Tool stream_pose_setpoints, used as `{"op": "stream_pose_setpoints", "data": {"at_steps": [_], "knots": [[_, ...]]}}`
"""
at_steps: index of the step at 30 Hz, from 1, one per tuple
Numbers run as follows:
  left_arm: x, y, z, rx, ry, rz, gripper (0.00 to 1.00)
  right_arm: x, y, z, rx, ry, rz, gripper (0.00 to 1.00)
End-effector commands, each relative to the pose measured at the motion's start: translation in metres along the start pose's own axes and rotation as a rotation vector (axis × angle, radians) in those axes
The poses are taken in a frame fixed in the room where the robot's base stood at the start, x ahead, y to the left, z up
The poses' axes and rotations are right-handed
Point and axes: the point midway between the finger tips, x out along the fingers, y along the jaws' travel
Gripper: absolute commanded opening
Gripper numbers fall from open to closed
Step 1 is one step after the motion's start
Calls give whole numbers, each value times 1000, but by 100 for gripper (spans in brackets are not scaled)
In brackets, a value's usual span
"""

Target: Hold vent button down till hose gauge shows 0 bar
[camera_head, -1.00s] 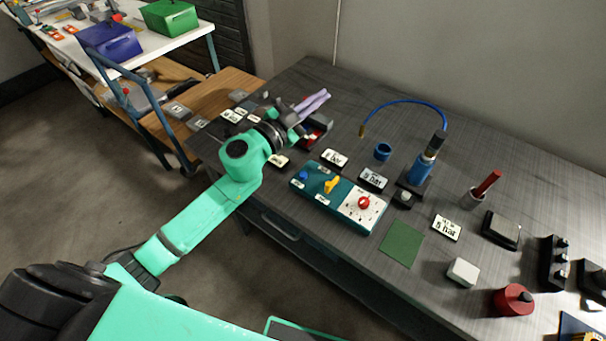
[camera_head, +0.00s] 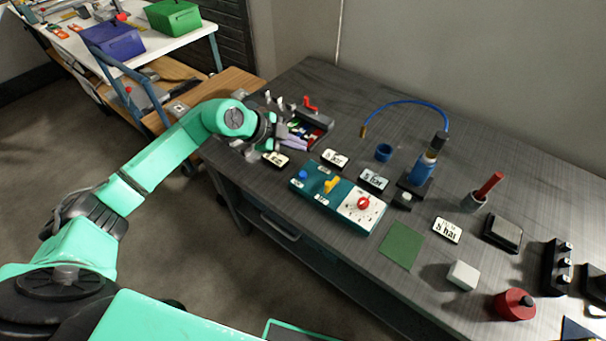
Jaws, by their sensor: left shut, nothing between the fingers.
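A teal control box (camera_head: 314,186) lies on the dark table with a blue button (camera_head: 302,174), a yellow lever (camera_head: 330,184) and a red knob (camera_head: 363,202) on a white panel. Small displays reading bar lie around it, one behind the box (camera_head: 373,179) and one to its right (camera_head: 447,230). Which is the hose gauge I cannot tell. A blue hose (camera_head: 405,102) arches from a blue cylinder (camera_head: 422,171) to a brass end. A pale button (camera_head: 405,195) sits in front of the cylinder. My left gripper (camera_head: 302,145) is shut and empty, left of and behind the box, by a tray. My right gripper is out of view.
The tray (camera_head: 322,122) holds small coloured parts. A blue ring (camera_head: 383,152), green mat (camera_head: 402,244), white block (camera_head: 463,274), red round object (camera_head: 514,304) and red-handled tool (camera_head: 488,186) occupy the table's middle and right.

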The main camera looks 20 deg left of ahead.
Motion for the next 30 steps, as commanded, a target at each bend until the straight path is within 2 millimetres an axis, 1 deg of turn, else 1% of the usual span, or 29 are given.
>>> {"op": "stream_pose_setpoints", "data": {"at_steps": [1,13,20,30], "knots": [[7,5,5,0,1,1,0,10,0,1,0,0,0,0],[46,34,33,1,2,1,0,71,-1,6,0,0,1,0],[58,42,41,0,2,0,0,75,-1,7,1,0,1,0],[58,42,41,0,2,0,0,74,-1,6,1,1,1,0]]}}
